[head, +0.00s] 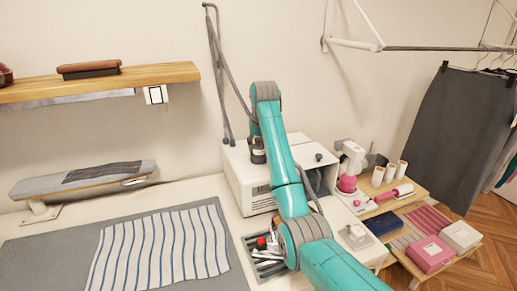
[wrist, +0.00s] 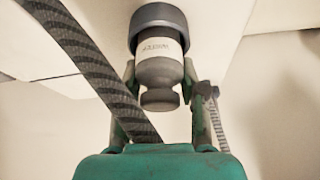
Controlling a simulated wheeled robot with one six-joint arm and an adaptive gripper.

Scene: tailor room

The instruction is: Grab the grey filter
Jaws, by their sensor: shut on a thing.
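The grey filter (wrist: 160,72) is a small grey cylinder with a pale label band, a wide dark collar and a narrower knob end. In the wrist view it sits between the two fingers of my gripper (wrist: 159,82), which is shut on it. The collar end is close to a pale surface; I cannot tell whether they touch. In the head view the filter (head: 258,151) appears as a dark cylinder below my wrist, at the white boxy machine (head: 250,183). My fingers are hard to make out there.
A grey striped hose (wrist: 95,65) crosses close beside my gripper. A hose stand (head: 218,80) rises behind the machine. A tool tray (head: 264,262) lies in front of it. A pink-and-white sewing machine (head: 350,170) stands to the right. Striped cloth (head: 160,245) covers the table's left.

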